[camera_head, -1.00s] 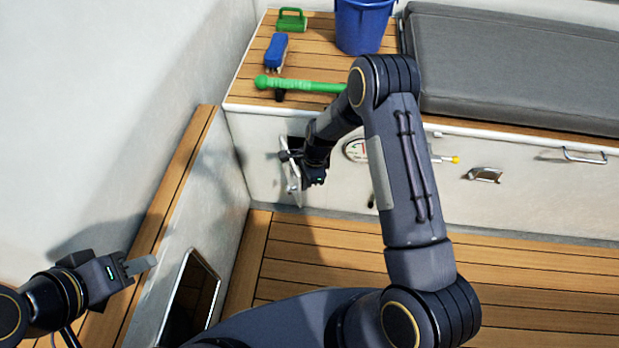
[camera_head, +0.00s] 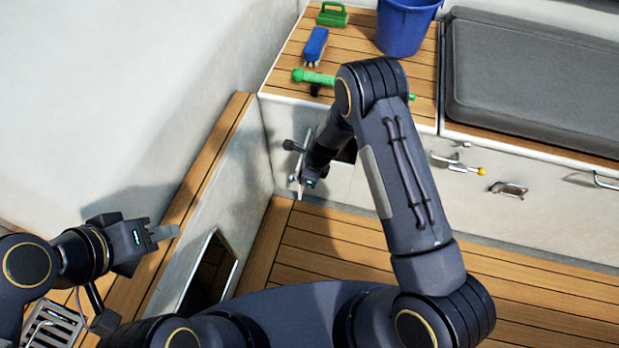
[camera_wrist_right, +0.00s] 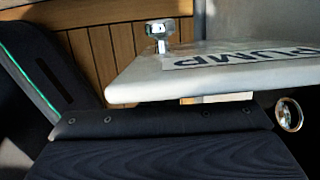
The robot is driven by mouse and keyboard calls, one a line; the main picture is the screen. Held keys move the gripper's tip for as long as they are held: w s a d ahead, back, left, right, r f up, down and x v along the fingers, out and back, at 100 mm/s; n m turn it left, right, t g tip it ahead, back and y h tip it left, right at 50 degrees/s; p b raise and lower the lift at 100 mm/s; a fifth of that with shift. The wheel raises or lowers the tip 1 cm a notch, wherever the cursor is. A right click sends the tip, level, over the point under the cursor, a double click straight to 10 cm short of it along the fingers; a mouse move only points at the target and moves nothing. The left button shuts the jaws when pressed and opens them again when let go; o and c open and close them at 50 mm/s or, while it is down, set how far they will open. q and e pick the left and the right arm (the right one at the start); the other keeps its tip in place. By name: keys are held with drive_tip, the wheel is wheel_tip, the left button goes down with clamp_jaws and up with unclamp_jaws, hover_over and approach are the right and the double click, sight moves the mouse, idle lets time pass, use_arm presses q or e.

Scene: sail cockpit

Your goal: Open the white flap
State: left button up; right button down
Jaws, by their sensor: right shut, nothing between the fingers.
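The white flap (camera_wrist_right: 150,84) stands swung out in the right wrist view, seen nearly edge-on, with a PUMP label on its face. In the head view it is a thin pale edge (camera_head: 304,152) left of my right forearm, with a dark opening (camera_head: 347,151) in the locker front to its right. My right gripper (camera_head: 302,187) is shut and empty, low beside the flap's edge; whether it touches the flap I cannot tell. My left gripper (camera_head: 165,232) is at the lower left, away from the flap; its finger gap is hidden.
A blue bucket (camera_head: 404,28), blue brush (camera_head: 316,47), green-handled tool (camera_head: 314,77) and green scrubber (camera_head: 332,14) stand on the wooden bench top. A grey cushion (camera_head: 530,75) lies to the right. A yellow-tipped lever (camera_head: 460,167) juts from the front. The wooden floor (camera_head: 345,237) is clear.

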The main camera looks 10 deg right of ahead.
idle(0.3)
drive_tip(key=s+d+r+n+t+y+p, duration=0.1)
drive_tip(key=s+d+r+n, duration=0.2)
drive_tip(key=r, duration=0.8)
drive_tip(key=s+d+r+n+y+p, duration=0.1)
drive_tip(key=s+d+r+n, duration=0.2)
drive_tip(key=r, duration=0.7)
drive_tip(key=s+d+r+n+t+y, duration=0.1)
drive_tip(key=s+d+r+n, duration=0.2)
drive_tip(key=r, duration=0.8)
drive_tip(key=s+d+r+n+t+h, duration=0.1)
drive_tip(key=s+d+r+n, duration=0.15)
drive_tip(key=s+n, duration=0.55)
drive_tip(key=s+d+r+n+t+h, duration=0.1)
drive_tip(key=s+d+r+n+t, duration=0.2)
drive_tip(key=s, duration=0.9)
wheel_tip(320, 180, up, 24)
drive_tip(key=a+n+g+p, duration=0.1)
drive_tip(key=p, duration=2.3)
drive_tip(key=shift+w+a+g, duration=0.15)
drive_tip(key=shift+w+g, duration=0.15)
drive_tip(key=shift+f, duration=0.15)
